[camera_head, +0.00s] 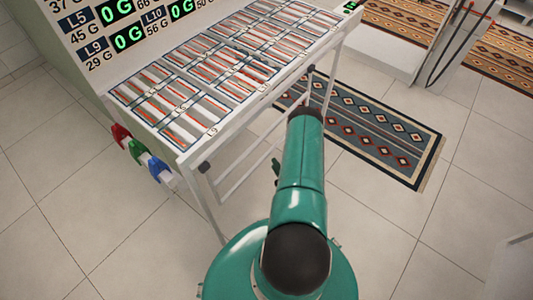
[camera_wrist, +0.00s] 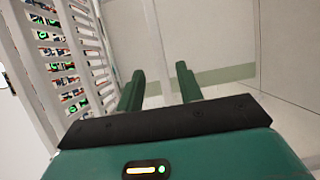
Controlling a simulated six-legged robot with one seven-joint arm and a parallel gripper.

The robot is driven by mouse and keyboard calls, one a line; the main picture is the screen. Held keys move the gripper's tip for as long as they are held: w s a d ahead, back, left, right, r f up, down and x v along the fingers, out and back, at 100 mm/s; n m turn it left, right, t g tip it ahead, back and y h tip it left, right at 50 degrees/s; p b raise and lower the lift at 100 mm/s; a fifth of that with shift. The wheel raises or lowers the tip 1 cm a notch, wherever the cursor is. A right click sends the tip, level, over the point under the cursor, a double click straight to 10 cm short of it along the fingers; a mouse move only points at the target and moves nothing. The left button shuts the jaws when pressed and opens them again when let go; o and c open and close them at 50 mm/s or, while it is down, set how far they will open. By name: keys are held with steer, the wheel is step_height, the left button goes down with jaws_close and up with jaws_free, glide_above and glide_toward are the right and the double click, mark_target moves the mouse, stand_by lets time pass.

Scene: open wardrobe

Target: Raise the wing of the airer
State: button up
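In the head view a white-framed rack (camera_head: 222,142) with a broad, slotted top and thin legs stands at upper left; I take it for the airer, but cannot tell which part is its wing. Dark caps sit on its front edge. In the wrist view a white slatted frame (camera_wrist: 62,62) rises along the left, with coloured patches between the slats.
A panel with green digits (camera_head: 124,10) stands behind the rack. Red, green and blue pieces (camera_head: 140,153) hang at its left end. A patterned rug (camera_head: 385,140) lies to the right. A white box-like unit (camera_head: 395,45) stands behind the rug.

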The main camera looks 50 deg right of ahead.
mark_target(268, 155)
steer(key=x, duration=0.8)
jaws_close()
